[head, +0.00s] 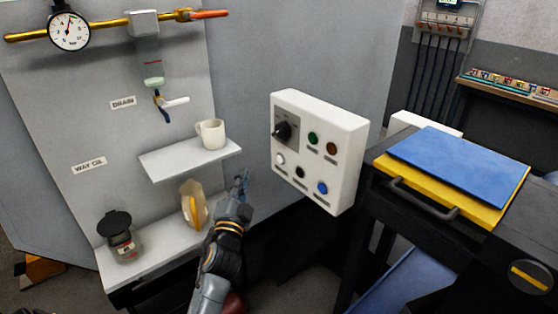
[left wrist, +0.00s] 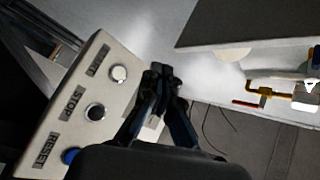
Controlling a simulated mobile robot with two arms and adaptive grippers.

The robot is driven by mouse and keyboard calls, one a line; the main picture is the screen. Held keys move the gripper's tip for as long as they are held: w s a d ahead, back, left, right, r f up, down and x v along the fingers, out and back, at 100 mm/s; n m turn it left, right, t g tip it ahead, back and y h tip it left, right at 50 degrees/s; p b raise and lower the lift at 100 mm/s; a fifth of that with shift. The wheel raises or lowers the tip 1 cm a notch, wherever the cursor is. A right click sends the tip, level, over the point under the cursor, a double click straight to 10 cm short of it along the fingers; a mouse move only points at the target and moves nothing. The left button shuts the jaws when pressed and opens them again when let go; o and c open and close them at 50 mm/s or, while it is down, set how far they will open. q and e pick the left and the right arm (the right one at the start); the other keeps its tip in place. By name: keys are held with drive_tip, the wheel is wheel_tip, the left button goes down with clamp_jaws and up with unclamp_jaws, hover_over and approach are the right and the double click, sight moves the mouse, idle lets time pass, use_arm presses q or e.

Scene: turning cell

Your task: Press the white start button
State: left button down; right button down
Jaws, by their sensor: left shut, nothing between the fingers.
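The white start button (head: 280,159) sits at the lower left of the white control box (head: 345,150) in the head view. In the left wrist view, the white button (left wrist: 118,73) is at the upper end of a row, above a black button (left wrist: 95,112) and a blue one (left wrist: 70,155). My left gripper (head: 242,180) is shut and empty, to the left of the box and slightly lower than the button in the head view. In the left wrist view, its fingertips (left wrist: 160,72) appear beside the white button, apart from it in the picture. My right gripper is not in view.
A dark rotary knob (head: 283,131), a green button (head: 313,138) and a brown button (head: 332,149) share the panel. A mug (head: 211,133) stands on a small shelf (head: 172,163). A yellowish container (head: 194,205) and a dark-lidded jar (head: 120,238) stand on the lower ledge.

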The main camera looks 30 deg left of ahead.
sight(280, 159)
use_arm(q)
drive_tip(key=w+d+b, duration=0.2)
drive_tip(key=w+d, duration=0.1)
drive_tip(key=w, duration=0.4)
drive_tip(key=shift+w+b, duration=0.3)
drive_tip(key=shift+w, duration=0.05)
drive_tip(key=shift+w+d, duration=0.1)
idle(1.1)
drive_tip(key=shift+w+d, duration=0.15)
drive_tip(key=shift+w, duration=0.15)
